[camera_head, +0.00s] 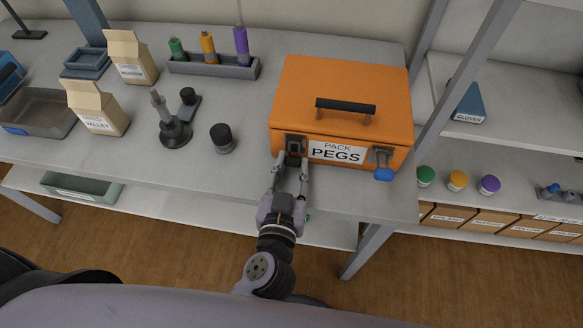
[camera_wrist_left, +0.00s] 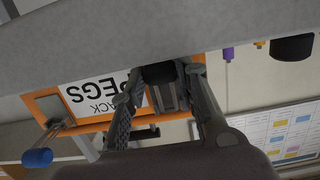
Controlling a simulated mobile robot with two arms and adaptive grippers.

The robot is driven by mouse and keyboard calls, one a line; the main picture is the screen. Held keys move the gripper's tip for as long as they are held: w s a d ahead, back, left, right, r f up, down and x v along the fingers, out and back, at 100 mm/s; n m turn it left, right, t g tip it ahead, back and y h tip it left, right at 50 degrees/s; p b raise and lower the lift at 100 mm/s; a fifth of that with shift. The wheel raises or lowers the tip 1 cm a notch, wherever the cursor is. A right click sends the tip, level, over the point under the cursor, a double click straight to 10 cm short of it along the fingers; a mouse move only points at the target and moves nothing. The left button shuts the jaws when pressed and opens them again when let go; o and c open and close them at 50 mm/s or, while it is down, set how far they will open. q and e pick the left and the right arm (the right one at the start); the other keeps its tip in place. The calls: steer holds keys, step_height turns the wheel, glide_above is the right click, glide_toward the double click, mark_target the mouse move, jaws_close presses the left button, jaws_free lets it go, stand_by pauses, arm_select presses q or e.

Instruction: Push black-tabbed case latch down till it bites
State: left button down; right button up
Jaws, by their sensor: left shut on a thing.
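The orange case (camera_head: 340,92) stands closed on the bench, with a black handle on its lid and a "PACK PEGS" label on its front. The black-tabbed latch (camera_head: 294,146) is on the front, left of the label. My left gripper (camera_head: 291,165) is at this latch, its fingers on either side of the black tab. In the left wrist view, the black tab (camera_wrist_left: 159,73) sits between the fingers (camera_wrist_left: 160,92). The blue-tabbed latch (camera_head: 383,172) is right of the label and sticks out from the case front; it also shows in the wrist view (camera_wrist_left: 38,157). My right gripper is not in view.
A dark-lidded jar (camera_head: 222,139) and a small grey stand (camera_head: 174,134) are left of the case. Behind them is a rack (camera_head: 213,68) of coloured tubes. The bench's front edge is just below the case. A shelf post (camera_head: 466,70) rises on the right.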

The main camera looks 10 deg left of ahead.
arm_select(q)
steer(key=c, duration=1.2)
jaws_free()
steer(key=shift+c, duration=0.2)
steer(key=shift+s, duration=0.1)
steer(key=s+r, duration=0.1)
steer(key=s, duration=1)
steer(key=shift+s+r, duration=0.35)
